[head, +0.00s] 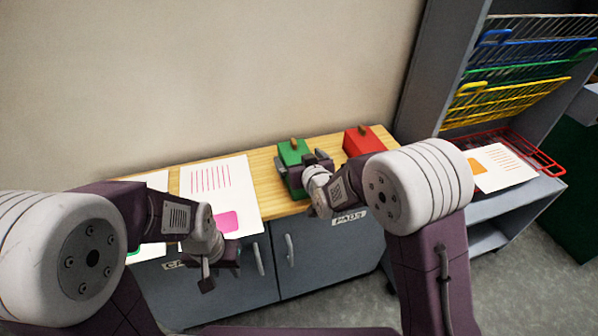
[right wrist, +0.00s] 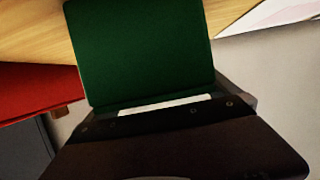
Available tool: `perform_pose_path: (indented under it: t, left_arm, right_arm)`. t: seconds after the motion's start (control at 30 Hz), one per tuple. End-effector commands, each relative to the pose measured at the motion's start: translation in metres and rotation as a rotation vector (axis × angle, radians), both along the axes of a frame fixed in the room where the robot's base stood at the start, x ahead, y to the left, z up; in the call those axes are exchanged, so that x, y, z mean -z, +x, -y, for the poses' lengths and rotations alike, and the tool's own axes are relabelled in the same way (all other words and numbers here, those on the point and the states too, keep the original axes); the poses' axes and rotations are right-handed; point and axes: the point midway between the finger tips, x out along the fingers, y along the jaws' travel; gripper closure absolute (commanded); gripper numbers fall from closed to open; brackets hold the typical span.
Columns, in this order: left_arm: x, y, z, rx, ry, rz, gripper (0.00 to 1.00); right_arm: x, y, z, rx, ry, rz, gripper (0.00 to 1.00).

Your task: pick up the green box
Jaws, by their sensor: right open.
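The green box (head: 292,152) stands on the wooden cabinet top, with a small tan knob on its lid. In the right wrist view the green box (right wrist: 140,50) fills the upper middle, close to the camera. My right gripper (head: 292,178) is at the front of the green box, its open fingers seeming to reach around its sides; contact cannot be made out. My left gripper (head: 209,268) hangs in front of the cabinet, away from the box; its finger opening is not clear.
A red box (head: 364,140) stands to the right of the green box. Sheets of paper (head: 215,172) lie on the left of the wooden top (head: 268,190). A grey shelf unit with coloured wire racks (head: 510,75) stands at the right, with a red tray (head: 540,158).

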Motion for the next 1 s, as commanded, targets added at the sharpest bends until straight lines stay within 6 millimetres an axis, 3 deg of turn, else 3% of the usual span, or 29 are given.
perform_pose_path:
  t: [0.07,0.4,0.67,0.93,1.0]
  left_arm:
    - [0.000,0.000,0.000,0.000,0.000,0.000,0.64]
    - [0.000,0.000,0.000,0.000,0.000,0.000,0.64]
    - [-0.001,0.000,0.000,0.000,0.000,0.000,0.64]
    - [-0.014,0.000,0.000,0.000,0.000,0.000,0.64]
    - [-0.013,0.000,0.000,0.000,0.000,0.000,0.64]
  right_arm:
    - [0.000,0.000,0.000,0.000,0.000,0.000,0.00]
    - [-0.001,0.000,0.000,0.000,0.000,0.001,0.88]
    - [-0.003,0.000,0.000,0.000,0.000,0.001,0.88]
    - [-0.044,0.000,0.000,0.000,0.003,0.006,0.88]
    - [-0.051,0.001,0.014,0.005,0.002,0.005,0.88]
